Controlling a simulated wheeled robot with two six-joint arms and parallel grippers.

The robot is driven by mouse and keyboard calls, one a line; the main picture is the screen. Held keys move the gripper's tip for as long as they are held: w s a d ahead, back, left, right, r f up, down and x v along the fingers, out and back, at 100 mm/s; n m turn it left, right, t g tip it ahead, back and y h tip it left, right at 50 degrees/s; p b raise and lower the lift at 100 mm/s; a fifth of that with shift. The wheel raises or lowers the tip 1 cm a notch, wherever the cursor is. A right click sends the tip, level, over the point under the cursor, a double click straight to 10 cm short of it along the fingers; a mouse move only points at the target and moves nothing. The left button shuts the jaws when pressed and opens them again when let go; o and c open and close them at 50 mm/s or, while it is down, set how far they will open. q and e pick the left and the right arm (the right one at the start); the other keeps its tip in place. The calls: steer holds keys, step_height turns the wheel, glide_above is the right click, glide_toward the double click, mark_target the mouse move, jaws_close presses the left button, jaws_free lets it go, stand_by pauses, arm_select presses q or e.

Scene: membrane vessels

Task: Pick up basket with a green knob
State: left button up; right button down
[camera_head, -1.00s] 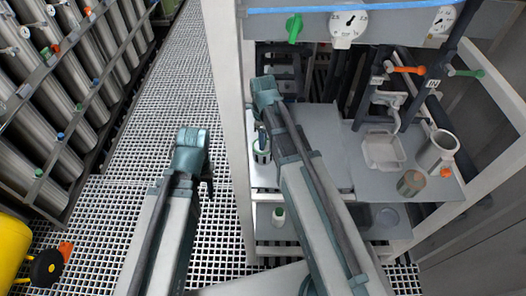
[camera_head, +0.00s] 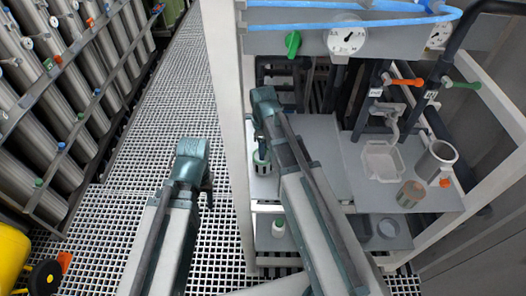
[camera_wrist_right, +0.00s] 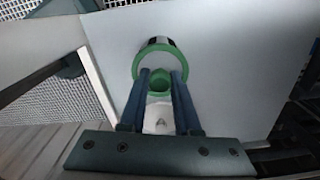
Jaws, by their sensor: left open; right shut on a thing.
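The basket with a green knob (camera_head: 261,166) stands on the grey shelf at the left of the rack in the head view. It is small, pale and dark, with a green rim. In the right wrist view, its green rim (camera_wrist_right: 136,66) shows just beyond the fingers. My right gripper (camera_wrist_right: 160,76) is shut on the green knob (camera_wrist_right: 160,88) between its two fingers. In the head view my right arm comes down over the basket and partly hides it. My left gripper (camera_head: 208,192) is open and empty over the grated floor, left of the rack.
A white rack post (camera_head: 231,150) stands between my two grippers. On the shelf (camera_head: 325,165) to the right are a clear tray (camera_head: 382,160), a steel cup (camera_head: 436,160) and a brown-topped jar (camera_head: 410,194).

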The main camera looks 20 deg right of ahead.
step_height(320, 180, up, 9)
steer(key=p, duration=0.9)
steer(key=shift+r, duration=0.2)
steer(key=shift+f, duration=0.15)
